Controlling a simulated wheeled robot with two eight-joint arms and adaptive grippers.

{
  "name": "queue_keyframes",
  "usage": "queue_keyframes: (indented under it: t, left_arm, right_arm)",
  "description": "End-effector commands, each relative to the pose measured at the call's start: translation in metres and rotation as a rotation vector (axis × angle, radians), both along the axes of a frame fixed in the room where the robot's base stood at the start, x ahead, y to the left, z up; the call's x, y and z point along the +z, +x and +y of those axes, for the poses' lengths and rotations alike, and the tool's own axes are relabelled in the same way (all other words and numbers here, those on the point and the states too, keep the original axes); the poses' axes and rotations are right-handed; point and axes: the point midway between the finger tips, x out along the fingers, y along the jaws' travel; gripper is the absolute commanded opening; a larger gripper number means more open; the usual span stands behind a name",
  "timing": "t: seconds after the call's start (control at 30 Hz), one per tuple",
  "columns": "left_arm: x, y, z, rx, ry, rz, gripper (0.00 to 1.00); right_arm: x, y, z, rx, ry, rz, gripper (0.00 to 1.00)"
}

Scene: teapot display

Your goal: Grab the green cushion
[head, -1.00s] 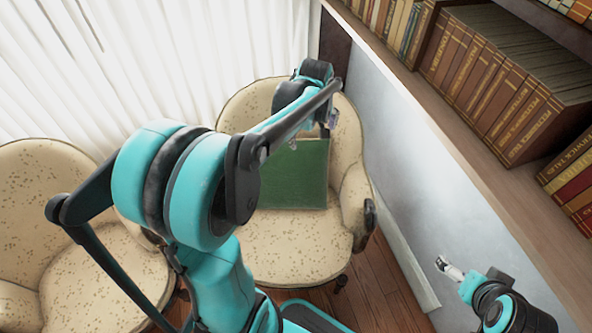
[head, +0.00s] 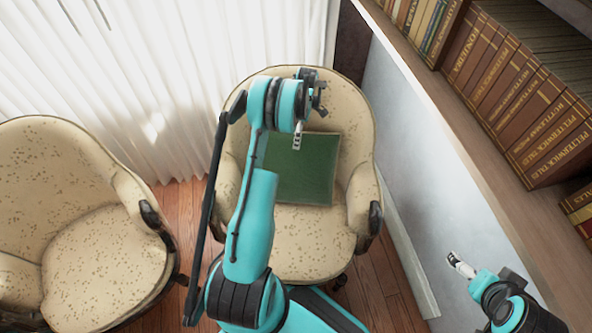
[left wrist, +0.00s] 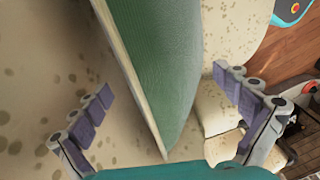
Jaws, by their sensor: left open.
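The green cushion (head: 300,172) leans against the backrest of the right-hand armchair (head: 300,245). My left gripper (head: 298,138) is at the cushion's upper edge in the head view, and my left arm covers part of the cushion's left side. In the left wrist view, the cushion (left wrist: 160,60) stands between the two spread fingers of the left gripper (left wrist: 165,112), apart from both. The left gripper is open and holds nothing. My right gripper (head: 460,265) is low at the right, away from the cushion; its jaws are too small to judge.
A second armchair (head: 100,255) stands to the left. A bookshelf (head: 490,150) full of books and a grey wall (head: 410,160) bound the right side. A white curtain (head: 170,70) hangs behind. Wooden floor shows between the chairs.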

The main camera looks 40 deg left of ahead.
Motion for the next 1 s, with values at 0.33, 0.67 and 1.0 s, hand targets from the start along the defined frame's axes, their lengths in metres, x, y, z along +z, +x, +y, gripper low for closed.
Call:
queue_keyframes:
  t: [0.33,0.67,1.0]
  left_arm:
    - [-0.047,-0.007,0.000,-0.002,0.000,0.000,1.00]
    - [-0.048,-0.008,0.000,-0.002,0.000,0.001,0.79]
    - [-0.048,-0.008,-0.001,-0.003,0.000,0.001,0.24]
  right_arm:
    - [-0.022,0.000,0.000,0.000,0.000,0.000,1.00]
    - [-0.021,0.000,0.000,0.000,0.000,0.000,1.00]
    - [-0.021,0.000,0.000,0.000,0.000,0.000,1.00]
